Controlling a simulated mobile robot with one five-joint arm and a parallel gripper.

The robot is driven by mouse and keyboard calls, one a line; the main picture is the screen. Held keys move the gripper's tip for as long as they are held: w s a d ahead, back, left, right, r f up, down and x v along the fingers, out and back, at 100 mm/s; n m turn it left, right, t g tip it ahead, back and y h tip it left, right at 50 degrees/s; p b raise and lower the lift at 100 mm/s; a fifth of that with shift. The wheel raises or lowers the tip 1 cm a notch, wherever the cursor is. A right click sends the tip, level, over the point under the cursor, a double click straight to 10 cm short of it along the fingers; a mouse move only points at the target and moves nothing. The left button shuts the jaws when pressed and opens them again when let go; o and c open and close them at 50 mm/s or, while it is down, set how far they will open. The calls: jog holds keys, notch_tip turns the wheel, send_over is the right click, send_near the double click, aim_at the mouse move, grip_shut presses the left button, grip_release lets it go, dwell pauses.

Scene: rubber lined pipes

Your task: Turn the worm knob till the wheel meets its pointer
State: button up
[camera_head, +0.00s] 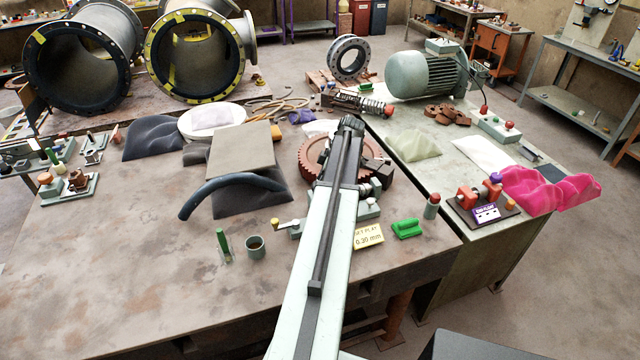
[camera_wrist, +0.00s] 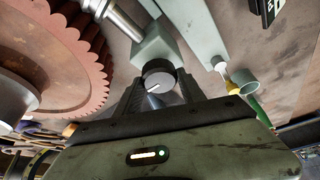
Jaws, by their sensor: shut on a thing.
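The red-brown toothed wheel (camera_head: 312,158) stands on the table, partly hidden behind my arm. Its toothed rim fills the left of the wrist view (camera_wrist: 82,55). The worm knob (camera_wrist: 159,76) is a dark round knob with a white line on its face, in front of a pale grey-green block (camera_wrist: 155,45). My gripper (camera_wrist: 160,92) is shut on the knob, one dark finger on each side. I cannot make out the wheel's pointer in either view.
A yellow card (camera_head: 368,236), a green block (camera_head: 407,228) and a small cup (camera_head: 255,247) lie near the wheel. A yellow-tipped lever (camera_head: 277,223) is left of my arm. A dark curved hose (camera_head: 232,183) lies further left. The table's front left is clear.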

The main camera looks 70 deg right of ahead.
jog(key=shift+s, duration=0.1)
dwell(0.3)
jog(key=o, duration=1.4)
jog(key=shift+r, duration=0.1)
jog(key=p+v, duration=0.7)
jog(key=shift+s+r, duration=0.2)
